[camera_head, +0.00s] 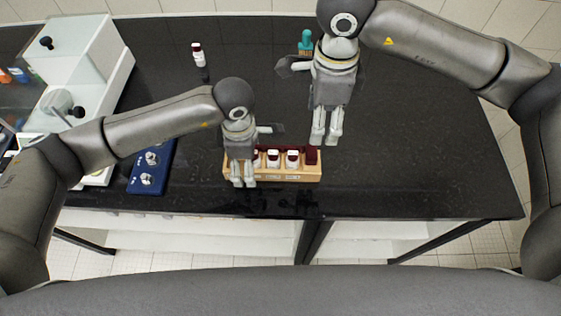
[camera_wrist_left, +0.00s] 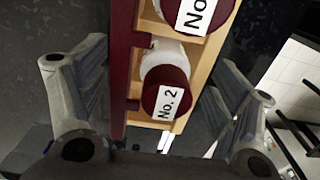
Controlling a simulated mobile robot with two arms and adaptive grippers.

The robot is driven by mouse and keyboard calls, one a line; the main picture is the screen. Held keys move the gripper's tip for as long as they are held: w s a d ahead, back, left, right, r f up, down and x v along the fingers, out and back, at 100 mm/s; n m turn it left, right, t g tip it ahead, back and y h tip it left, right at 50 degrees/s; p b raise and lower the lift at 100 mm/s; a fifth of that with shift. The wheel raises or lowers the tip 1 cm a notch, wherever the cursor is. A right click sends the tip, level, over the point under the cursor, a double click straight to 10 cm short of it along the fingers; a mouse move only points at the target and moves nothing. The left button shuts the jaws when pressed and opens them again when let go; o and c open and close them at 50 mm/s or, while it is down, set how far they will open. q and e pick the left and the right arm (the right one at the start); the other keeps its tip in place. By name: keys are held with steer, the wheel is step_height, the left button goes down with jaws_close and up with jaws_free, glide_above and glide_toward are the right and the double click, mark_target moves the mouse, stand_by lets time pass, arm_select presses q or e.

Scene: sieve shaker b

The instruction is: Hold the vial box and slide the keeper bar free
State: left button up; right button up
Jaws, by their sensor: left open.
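The vial box (camera_head: 300,178) is a light wooden rack near the table's front edge. It holds a row of white vials with dark red caps; a vial labelled No. 2 (camera_wrist_left: 166,92) shows in the left wrist view. The dark red keeper bar (camera_wrist_left: 122,60) runs along one side of the vials; its end block (camera_head: 312,156) stands at the box's right end. My left gripper (camera_head: 243,183) is open at the box's left end, its fingers on either side of the box in the wrist view. My right gripper (camera_head: 326,140) hangs above the right end, apart from the bar; its opening is unclear.
A blue tray with metal knobs (camera_head: 148,170) lies left of the box. A white machine (camera_head: 90,70) stands at the far left. A lone vial (camera_head: 197,54) and a teal-topped object (camera_head: 306,42) stand at the back. The table's right side is clear.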

arm_select(q)
step_height(320, 180, up, 12)
stand_by(0.6)
